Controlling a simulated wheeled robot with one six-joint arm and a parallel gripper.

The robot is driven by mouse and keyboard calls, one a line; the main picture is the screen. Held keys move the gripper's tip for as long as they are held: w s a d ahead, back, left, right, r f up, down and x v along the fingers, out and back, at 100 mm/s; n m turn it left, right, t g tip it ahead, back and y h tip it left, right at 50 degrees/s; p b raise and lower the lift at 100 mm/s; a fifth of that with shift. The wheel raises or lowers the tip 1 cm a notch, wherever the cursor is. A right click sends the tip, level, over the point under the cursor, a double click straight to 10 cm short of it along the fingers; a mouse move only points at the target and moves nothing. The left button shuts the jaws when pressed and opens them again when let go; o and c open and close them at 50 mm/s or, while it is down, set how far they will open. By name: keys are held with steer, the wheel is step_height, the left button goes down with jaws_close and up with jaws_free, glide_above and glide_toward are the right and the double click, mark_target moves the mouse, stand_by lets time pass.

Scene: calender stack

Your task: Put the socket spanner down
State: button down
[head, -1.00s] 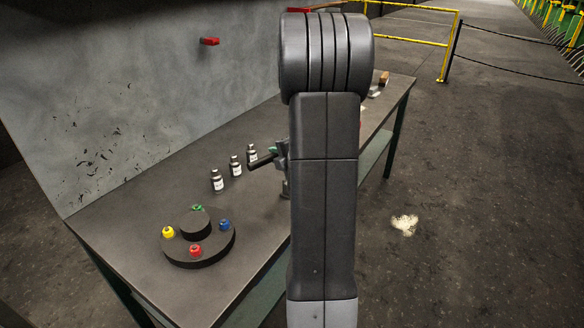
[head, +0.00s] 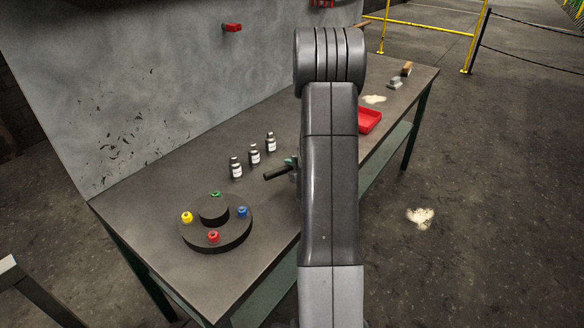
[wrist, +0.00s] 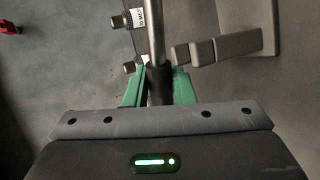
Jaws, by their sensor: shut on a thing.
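The socket spanner (wrist: 157,40) shows in the wrist view as a bright metal shaft with a dark grip. My gripper (wrist: 158,88) is shut on the dark grip between its green fingers. In the head view a dark end of the spanner (head: 275,173) sticks out to the left of my gripper (head: 292,168), over the workbench (head: 150,205) and in front of the row of bottles. My arm hides the rest of the spanner and most of the gripper. I cannot tell whether the spanner touches the bench.
Three dark bottles (head: 255,156) with white labels stand behind the spanner. A round black stand (head: 190,237) with coloured knobs is at front left. Bare bench lies around the stand.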

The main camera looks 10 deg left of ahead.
steer(key=shift+f+b, duration=0.2)
steer(key=shift+b, duration=0.1)
steer(key=c, duration=1.2)
jaws_free()
steer(key=shift+c, duration=0.2)
steer(key=shift+r, duration=0.1)
steer(key=shift+r+p, duration=0.15)
steer(key=shift+p, duration=0.15)
steer(key=b+v, duration=0.1)
steer(key=v, duration=1.1)
steer(key=shift+b, duration=0.35)
steer(key=shift+a, duration=0.1)
steer(key=shift+p+x, duration=0.45)
steer(key=shift+x, duration=3.4)
